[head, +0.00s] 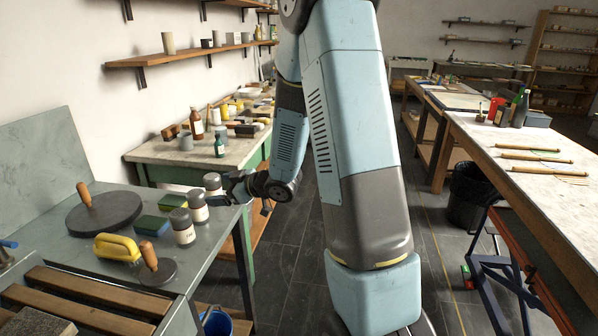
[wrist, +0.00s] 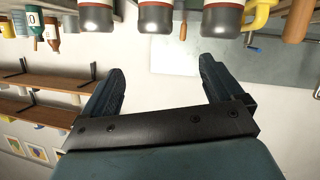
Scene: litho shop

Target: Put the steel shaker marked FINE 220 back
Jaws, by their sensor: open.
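Three steel shakers with dark grey tops and pale label bands stand in a row on the grey bench: a near one (head: 183,227), a middle one (head: 198,206) and a far one (head: 213,184). Their labels are too small to read, so I cannot tell which is FINE 220. In the wrist view, three shakers also show along the top edge, at left (wrist: 97,16), middle (wrist: 160,16) and right (wrist: 223,16), partly cut off. My gripper (head: 229,187) is open and empty, just right of the far shaker. Its spread fingers (wrist: 158,70) point toward the row, apart from it.
Behind, another table holds bottles (head: 219,145). A wall shelf (head: 160,60) hangs above.

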